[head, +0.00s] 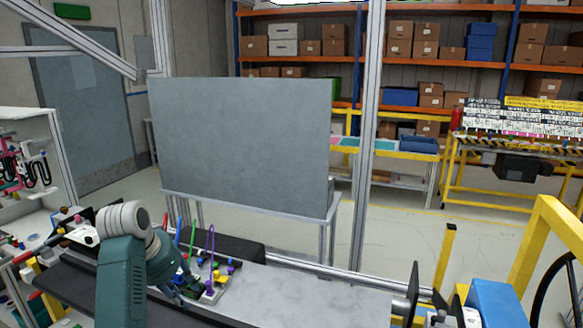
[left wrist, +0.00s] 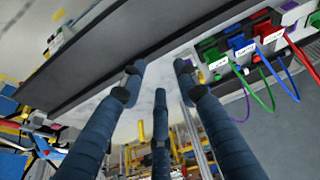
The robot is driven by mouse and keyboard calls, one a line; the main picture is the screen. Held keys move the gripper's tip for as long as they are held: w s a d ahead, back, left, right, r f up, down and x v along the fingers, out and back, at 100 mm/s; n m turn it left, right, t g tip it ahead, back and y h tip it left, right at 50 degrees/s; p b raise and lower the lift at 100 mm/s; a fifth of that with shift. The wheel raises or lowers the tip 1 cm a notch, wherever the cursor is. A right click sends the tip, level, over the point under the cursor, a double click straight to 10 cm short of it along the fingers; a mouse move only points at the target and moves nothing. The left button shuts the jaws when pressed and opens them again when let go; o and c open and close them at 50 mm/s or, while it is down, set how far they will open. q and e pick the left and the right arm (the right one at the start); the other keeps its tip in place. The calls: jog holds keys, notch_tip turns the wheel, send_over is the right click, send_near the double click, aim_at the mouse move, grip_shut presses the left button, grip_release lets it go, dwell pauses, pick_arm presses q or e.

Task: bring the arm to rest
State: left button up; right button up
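My left arm comes in at the lower left of the head view, and its gripper (head: 178,290) is low over the work table (head: 320,295), partly hidden by the arm. In the left wrist view the three dark blue fingers of the left gripper (left wrist: 160,78) are spread apart with nothing between them. A connector module (head: 212,280) with coloured plugs and red, green and purple cables is just right of the gripper. In the left wrist view the labelled connectors (left wrist: 240,50) and looped cables are at the upper right, apart from the fingers. My right gripper does not show.
A large grey board (head: 240,140) stands behind the table. A dark bar (head: 225,247) lies along the table's back edge. A metal post (head: 368,140) rises right of the board. Yellow frame parts (head: 445,258) and a blue box (head: 497,302) are at lower right. The table's middle is clear.

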pick_arm(q)
jog(key=s+f+n+y, duration=0.1)
jog(key=s+f+y, duration=0.1)
jog(key=s+f, duration=1.55)
jog(key=s+d+f, duration=0.1)
jog(key=s+d, duration=0.2)
jog(key=s, duration=0.7)
jog(key=s+d+f, duration=0.2)
jog(key=s+d, duration=0.1)
jog(key=s, duration=0.7)
notch_tip(320, 180, down, 35)
jog(key=s+g+b, duration=0.2)
jog(key=b, duration=0.6)
jog(key=s+a+f+b, duration=0.1)
jog(key=s+f+b, duration=0.2)
jog(key=s+f, duration=0.5)
jog(key=s+a+f+g+b, duration=0.1)
jog(key=s+a+f+b, duration=0.1)
jog(key=s+f, duration=0.7)
notch_tip(320, 180, down, 5)
jog(key=shift+a+r+b, duration=0.2)
jog(key=shift+a+b, duration=0.05)
jog(key=shift+b, duration=0.5)
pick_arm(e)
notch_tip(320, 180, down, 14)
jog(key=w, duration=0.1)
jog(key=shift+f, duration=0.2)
